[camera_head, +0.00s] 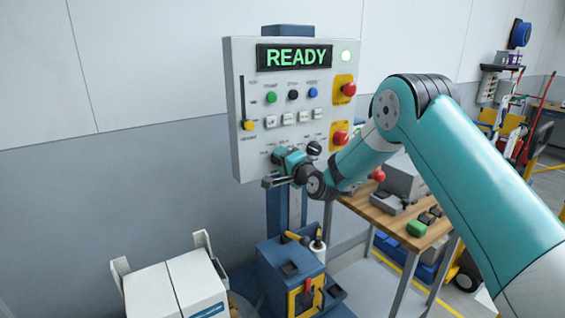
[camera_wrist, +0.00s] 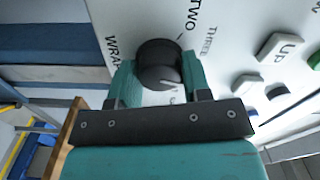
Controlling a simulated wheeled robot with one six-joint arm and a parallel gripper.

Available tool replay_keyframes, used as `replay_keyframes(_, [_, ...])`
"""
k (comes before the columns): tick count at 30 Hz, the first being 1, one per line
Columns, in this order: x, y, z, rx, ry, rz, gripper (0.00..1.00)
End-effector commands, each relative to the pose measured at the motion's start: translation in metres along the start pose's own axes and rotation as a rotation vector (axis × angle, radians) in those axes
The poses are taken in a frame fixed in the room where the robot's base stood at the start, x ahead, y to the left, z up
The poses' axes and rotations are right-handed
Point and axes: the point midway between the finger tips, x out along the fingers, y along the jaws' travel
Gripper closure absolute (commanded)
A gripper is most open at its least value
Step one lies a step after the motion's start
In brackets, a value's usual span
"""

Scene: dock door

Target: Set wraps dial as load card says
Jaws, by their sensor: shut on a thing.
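The wraps dial is a round black knob (camera_wrist: 158,64) on the white control panel (camera_head: 252,120). In the wrist view, the words TWO and THREE and part of WRAP are printed around it. A short pale mark shows on the knob's lower right edge; I cannot tell surely which word it stands for. My gripper (camera_wrist: 160,74) is shut on the knob, one teal finger on each side. In the head view, my gripper (camera_head: 280,157) is at the panel's lower left and hides the knob. I cannot make out a load card in either view.
The panel's display (camera_head: 294,57) reads READY beside a lit green lamp. Red buttons (camera_head: 340,138), coloured buttons and a yellow slider (camera_head: 248,125) are close by. White boxes (camera_head: 172,285) and a blue machine base (camera_head: 272,272) stand below; a wooden bench (camera_head: 392,222) is at right.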

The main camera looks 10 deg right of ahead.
Motion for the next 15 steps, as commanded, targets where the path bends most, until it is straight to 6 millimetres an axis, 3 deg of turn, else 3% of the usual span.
replay_keyframes(15, [0.0, -0.0006, -0.0019, 0.064, 0.004, -0.002, 0.79])
